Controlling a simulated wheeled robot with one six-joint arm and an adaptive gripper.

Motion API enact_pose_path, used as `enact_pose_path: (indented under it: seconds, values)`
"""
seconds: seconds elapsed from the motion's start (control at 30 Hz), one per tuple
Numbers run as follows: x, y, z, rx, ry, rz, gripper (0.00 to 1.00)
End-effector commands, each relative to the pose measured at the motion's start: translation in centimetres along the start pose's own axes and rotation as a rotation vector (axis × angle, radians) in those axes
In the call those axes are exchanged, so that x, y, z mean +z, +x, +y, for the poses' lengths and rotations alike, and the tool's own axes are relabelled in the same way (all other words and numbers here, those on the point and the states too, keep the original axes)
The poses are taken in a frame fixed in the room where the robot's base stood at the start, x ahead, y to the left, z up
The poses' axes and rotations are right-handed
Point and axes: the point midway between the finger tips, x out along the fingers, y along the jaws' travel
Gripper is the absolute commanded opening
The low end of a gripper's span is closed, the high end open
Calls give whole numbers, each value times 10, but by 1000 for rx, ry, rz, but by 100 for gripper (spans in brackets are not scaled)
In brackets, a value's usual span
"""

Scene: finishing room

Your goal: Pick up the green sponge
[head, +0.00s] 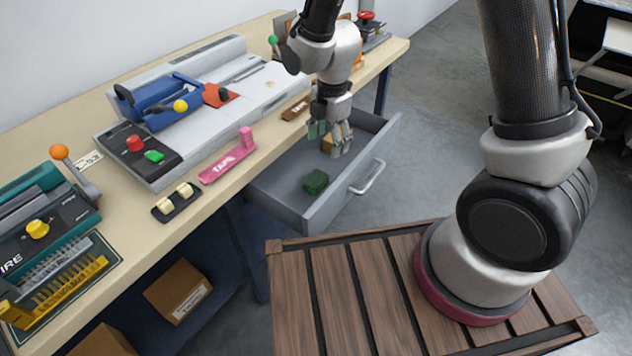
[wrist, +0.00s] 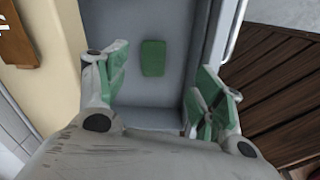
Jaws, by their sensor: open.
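The green sponge (head: 316,181) lies on the floor of the open grey drawer (head: 290,207), near its front left part in the head view. In the wrist view the sponge (wrist: 153,58) lies flat, ahead of and between my fingers, apart from them. My gripper (head: 330,146) is above the drawer, behind the sponge in the head view, with its fingers pointing down. In the wrist view my gripper (wrist: 163,98) has its green-padded fingers spread wide with nothing between them.
The drawer handle (head: 368,178) sticks out on the right. The drawer floor around the sponge is clear.

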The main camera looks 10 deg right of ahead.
Motion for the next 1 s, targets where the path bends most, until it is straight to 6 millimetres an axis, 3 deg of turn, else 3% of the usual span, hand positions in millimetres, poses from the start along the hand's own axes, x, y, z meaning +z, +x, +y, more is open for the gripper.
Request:
enact_pose_path:
  seconds: [0.03, 0.1, 0.2, 0.73, 1.0]
  values:
    - [-10, 19, 1, -20, -77, 1, 68]
    - [-19, 37, 3, -31, -167, 2, 68]
    - [-27, 52, 3, -40, -239, 3, 68]
    - [-26, 123, 6, -44, -259, 4, 68]
    - [-26, 133, 6, -41, -258, 4, 68]
